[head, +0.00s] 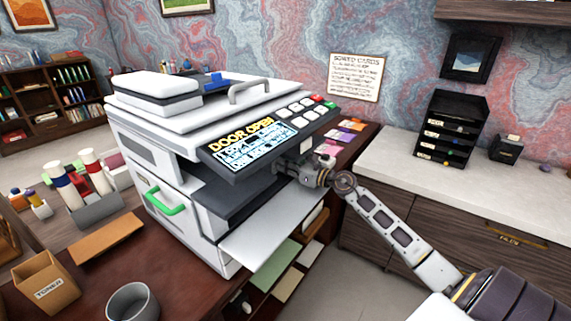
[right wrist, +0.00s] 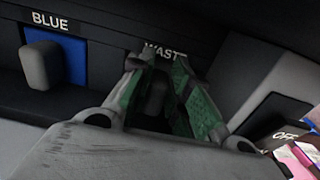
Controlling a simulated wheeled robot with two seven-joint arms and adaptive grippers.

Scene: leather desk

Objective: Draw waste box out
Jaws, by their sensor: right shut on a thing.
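The white printer (head: 140,130) stands on the desk with its front door panel (head: 268,232) folded down. Its screen (head: 250,142) reads DOOR OPEN. My right gripper (head: 312,174) reaches into the open front bay below the control panel. In the right wrist view, the fingers of my right gripper (right wrist: 160,88) are shut on the dark handle of the waste box (right wrist: 155,95), under the WASTE label. The box's body is hidden by the fingers and the shadow. A blue cartridge (right wrist: 55,62) with a grey knob sits to its left. My left gripper is out of view.
A green handle (head: 163,200) is on the printer's side. On the desk are a toner box (head: 48,284), a grey cup (head: 132,302) and a bin of cartridges (head: 95,210). A pale counter (head: 425,170) with a black organizer (head: 452,130) is at right.

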